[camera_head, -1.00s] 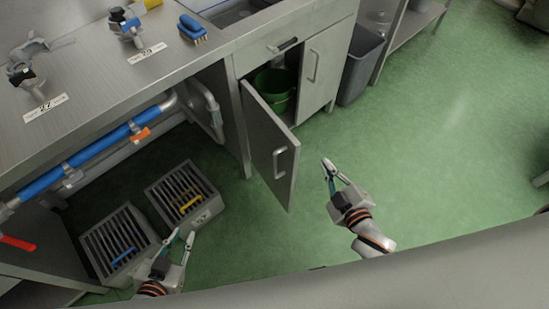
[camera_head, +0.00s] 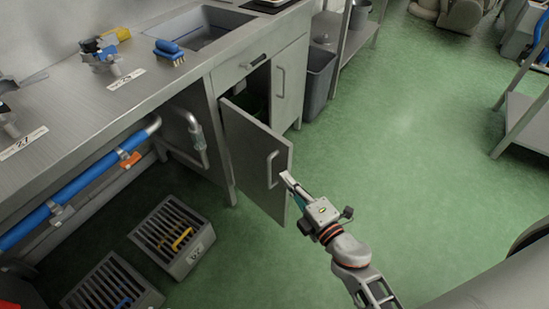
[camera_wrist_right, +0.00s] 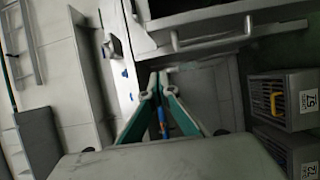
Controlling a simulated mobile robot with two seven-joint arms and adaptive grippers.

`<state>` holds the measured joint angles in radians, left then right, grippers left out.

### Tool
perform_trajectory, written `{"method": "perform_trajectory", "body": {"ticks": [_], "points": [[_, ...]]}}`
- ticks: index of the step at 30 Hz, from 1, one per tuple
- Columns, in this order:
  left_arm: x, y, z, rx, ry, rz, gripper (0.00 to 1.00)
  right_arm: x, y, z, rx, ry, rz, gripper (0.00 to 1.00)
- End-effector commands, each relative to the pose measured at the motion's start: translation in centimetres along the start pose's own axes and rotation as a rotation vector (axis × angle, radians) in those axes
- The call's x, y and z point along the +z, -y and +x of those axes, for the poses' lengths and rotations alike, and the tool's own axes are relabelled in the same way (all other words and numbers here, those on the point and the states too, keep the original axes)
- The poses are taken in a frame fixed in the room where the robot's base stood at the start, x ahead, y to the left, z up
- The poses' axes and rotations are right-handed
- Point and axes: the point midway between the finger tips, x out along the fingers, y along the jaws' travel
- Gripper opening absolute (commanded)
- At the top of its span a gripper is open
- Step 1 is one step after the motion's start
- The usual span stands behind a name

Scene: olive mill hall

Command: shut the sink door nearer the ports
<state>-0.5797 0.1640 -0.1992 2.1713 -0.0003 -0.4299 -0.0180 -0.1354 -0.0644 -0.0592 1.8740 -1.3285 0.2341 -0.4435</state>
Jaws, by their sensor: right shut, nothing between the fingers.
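The sink door nearer the ports (camera_head: 246,150) is the left of the two doors under the sink. It stands swung open into the aisle, with its bar handle (camera_head: 271,169) near the free edge. My right gripper (camera_head: 286,177) is shut and empty, with its fingertips at the free edge of this door, close to the handle. I cannot tell if they touch it. The shut fingers also show in the right wrist view (camera_wrist_right: 158,80). The other sink door (camera_head: 288,84) is shut. My left gripper is out of view.
A grey bin (camera_head: 318,80) stands past the cabinet. Slatted crates (camera_head: 200,245) lie on the floor left of the open door. A blue pipe (camera_head: 92,180) runs under the counter. A blue brush (camera_head: 169,48) lies by the sink. Green floor is free to the right.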

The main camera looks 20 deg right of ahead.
Motion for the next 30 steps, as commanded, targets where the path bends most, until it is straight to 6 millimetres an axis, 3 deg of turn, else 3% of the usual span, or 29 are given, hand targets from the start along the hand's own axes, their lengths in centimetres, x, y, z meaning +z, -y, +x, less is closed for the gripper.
{"method": "perform_trajectory", "body": {"ticks": [8,20,24,30], "points": [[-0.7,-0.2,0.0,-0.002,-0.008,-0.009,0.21,0.0,-0.3,2.7,0.006,-0.001,-0.009,0.00],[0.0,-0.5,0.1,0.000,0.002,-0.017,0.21,0.0,-0.1,10.4,0.003,-0.001,-0.006,0.00],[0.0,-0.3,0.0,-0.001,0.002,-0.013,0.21,2.2,-0.1,10.7,0.001,0.000,-0.008,0.00],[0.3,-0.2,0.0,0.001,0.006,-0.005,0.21,3.6,-0.1,11.0,0.001,-0.001,-0.006,0.00]]}}
